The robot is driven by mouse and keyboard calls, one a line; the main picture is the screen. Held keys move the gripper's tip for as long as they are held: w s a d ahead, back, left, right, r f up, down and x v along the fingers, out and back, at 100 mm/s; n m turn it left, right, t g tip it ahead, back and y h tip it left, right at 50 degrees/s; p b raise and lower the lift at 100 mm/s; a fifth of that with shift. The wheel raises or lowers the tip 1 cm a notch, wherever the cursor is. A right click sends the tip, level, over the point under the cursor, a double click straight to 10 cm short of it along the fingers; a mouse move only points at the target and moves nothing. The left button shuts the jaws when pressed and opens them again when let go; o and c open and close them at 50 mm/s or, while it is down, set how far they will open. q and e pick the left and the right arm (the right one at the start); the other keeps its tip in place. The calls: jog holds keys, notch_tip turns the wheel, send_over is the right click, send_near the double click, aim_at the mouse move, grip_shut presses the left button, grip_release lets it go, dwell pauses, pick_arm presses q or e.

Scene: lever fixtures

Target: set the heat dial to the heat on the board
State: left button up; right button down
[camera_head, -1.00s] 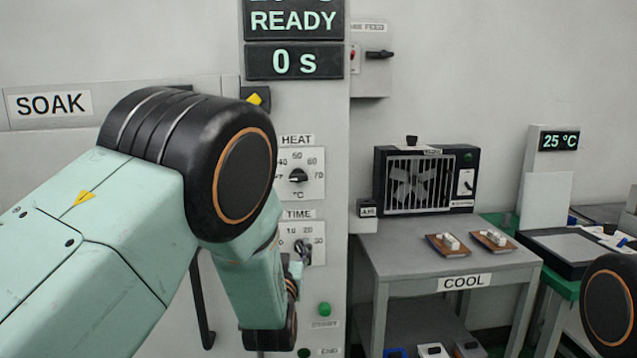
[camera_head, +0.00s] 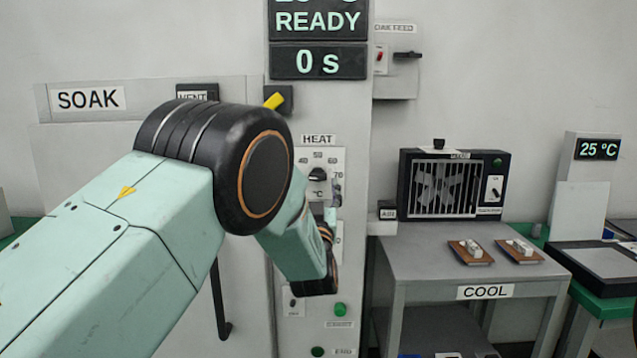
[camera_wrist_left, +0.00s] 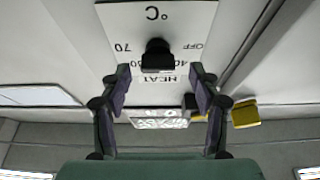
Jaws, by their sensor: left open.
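The heat dial (camera_head: 317,174) is a black knob on a white plate marked HEAT, with numbers around it, on the grey panel. It also shows upside down in the left wrist view (camera_wrist_left: 156,55). Its exact setting is too small to tell. My left gripper (camera_head: 329,207) is just below the dial in the head view. In the left wrist view the left gripper (camera_wrist_left: 160,78) is open and empty, its fingers spread to either side of the knob's line and apart from it. My right gripper is out of view. No board with a heat written on it can be made out.
The time dial below is mostly hidden by my left arm. A READY display (camera_head: 318,22) and a 0 s display (camera_head: 318,62) sit above. The COOL table (camera_head: 440,262) stands to the right.

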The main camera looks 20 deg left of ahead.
aim_at(318, 176)
pick_arm(q)
jog(key=shift+w+d+r, duration=0.25)
jog(key=shift+w+r, duration=0.1)
jog(key=shift+w, duration=0.15)
jog(key=shift+w+r, duration=0.15)
jog(key=shift+w, duration=0.1)
jog(key=shift+w+a, duration=0.55)
jog(key=shift+a, duration=0.3)
jog(key=shift+s+d+r, duration=0.1)
jog(key=shift+d+r, duration=0.05)
jog(key=shift+d, duration=0.5)
jog(key=shift+c, duration=0.5)
jog(key=shift+a, duration=0.4)
jog(key=c, duration=0.4)
jog(key=shift+d, duration=0.25)
jog(key=c, duration=0.5)
jog(key=shift+a, duration=0.15)
jog(key=shift+c, duration=0.8)
